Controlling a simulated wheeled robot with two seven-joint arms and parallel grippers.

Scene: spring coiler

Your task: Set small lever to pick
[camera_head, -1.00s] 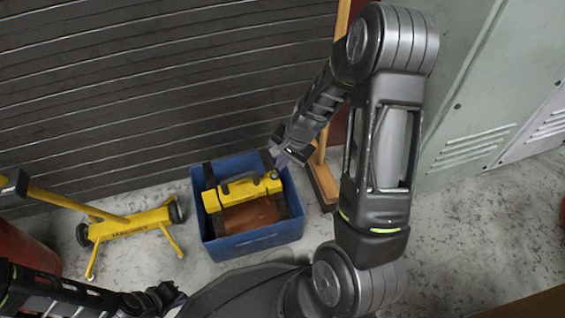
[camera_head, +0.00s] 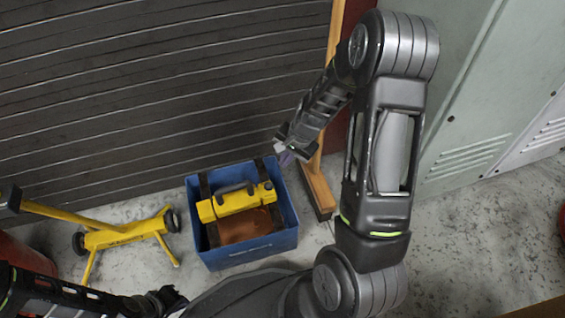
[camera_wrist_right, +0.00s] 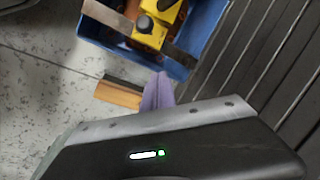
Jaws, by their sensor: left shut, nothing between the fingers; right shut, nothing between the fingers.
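A yellow spring coiler (camera_head: 232,205) with a dark handle sits in a blue crate (camera_head: 252,253). My right gripper (camera_head: 284,154) is shut and empty, near the crate's back right corner in the head view and apart from the coiler. Its pale purple fingertips (camera_wrist_right: 158,93) show below the crate in the wrist view. My left gripper (camera_head: 170,297) is shut and empty at the bottom left, away from the crate.
A wooden broom (camera_head: 318,187) stands right beside the crate, close to my right gripper. A yellow wheeled stand (camera_head: 125,232) is at the left. A dark slatted wall (camera_head: 130,90) lies behind, and grey-green lockers (camera_head: 470,110) at the right.

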